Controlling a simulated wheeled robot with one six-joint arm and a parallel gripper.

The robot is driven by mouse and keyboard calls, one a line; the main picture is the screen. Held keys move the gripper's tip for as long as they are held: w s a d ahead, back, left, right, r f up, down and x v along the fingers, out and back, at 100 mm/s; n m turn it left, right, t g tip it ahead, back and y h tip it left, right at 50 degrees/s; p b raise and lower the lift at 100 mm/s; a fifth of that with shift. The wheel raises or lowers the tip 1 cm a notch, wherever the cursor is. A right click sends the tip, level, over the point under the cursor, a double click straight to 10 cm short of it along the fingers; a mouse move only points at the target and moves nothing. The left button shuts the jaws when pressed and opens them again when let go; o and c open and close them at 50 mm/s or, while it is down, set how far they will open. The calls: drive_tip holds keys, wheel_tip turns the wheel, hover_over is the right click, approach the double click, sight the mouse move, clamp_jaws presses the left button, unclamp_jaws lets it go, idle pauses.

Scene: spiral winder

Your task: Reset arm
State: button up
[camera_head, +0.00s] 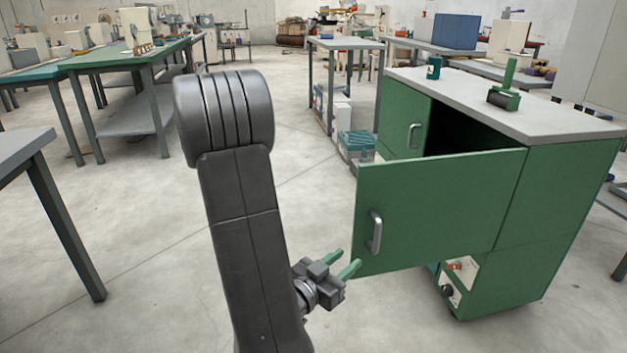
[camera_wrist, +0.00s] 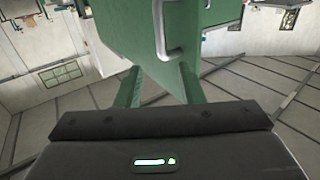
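My gripper (camera_head: 346,262) is in the lower middle of the head view, left of the green cabinet (camera_head: 545,225). Its two green fingers are spread apart with nothing between them. They also show in the wrist view (camera_wrist: 160,85), pointing toward the open cabinet door (camera_head: 440,210). The door stands swung out toward me, and its metal handle (camera_head: 375,232) is just beyond the fingertips, apart from them. The handle also shows in the wrist view (camera_wrist: 163,35). The dark inside of the cabinet shows above the door; its contents are hidden.
A green tool (camera_head: 505,95) and a small green cup (camera_head: 433,67) stand on the cabinet's grey top (camera_head: 560,118). A grey table (camera_head: 20,150) is at the left edge. Green workbenches (camera_head: 130,55) stand behind it.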

sight(376, 236)
drive_tip(key=b+x, duration=0.2)
drive_tip(key=x, duration=1.1)
drive_tip(key=shift+w+d, duration=0.25)
drive_tip(key=shift+f, duration=0.1)
